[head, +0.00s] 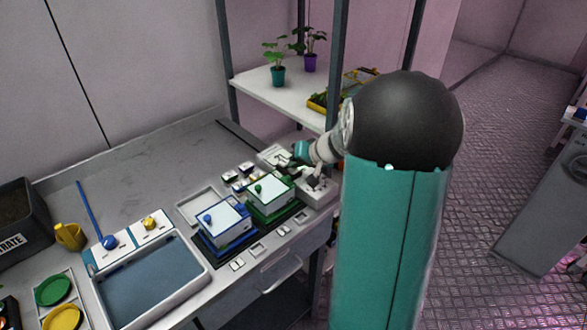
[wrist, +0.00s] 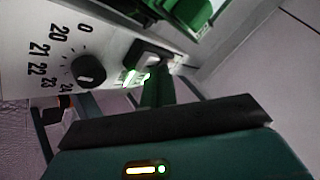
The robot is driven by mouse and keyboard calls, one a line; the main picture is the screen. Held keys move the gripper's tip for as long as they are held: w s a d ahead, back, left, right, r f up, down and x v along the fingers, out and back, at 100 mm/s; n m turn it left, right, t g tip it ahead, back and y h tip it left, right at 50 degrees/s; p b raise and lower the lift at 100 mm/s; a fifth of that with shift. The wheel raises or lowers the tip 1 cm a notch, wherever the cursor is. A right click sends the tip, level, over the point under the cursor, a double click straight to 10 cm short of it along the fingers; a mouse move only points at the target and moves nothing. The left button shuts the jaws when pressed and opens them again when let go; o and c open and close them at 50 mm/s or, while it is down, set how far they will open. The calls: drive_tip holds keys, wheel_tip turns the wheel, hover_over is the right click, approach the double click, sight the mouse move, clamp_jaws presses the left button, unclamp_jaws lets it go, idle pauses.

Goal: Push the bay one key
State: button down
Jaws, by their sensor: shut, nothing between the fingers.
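In the wrist view, a pale panel carries a black dial knob (wrist: 88,70) with printed numbers from 20 to 24. Beside the knob is a black key (wrist: 150,54), with a small green light (wrist: 135,78) next to it. I cannot read a bay label on this key. My gripper (wrist: 156,82) is shut and empty, its fingertips close to the key; I cannot tell whether they touch it.
A blue-trimmed box (head: 222,223) stands left of the green one. Small switches (head: 258,248) line the bench's front edge. A blue-grey tray (head: 152,281) lies further left. A shelf (head: 288,96) with potted plants stands behind my arm.

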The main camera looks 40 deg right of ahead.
sight(296, 173)
drive_tip(key=shift+f, duration=0.15)
idle(0.4)
drive_tip(key=shift+r, duration=0.9)
wheel_tip(296, 173, up, 5)
idle(0.4)
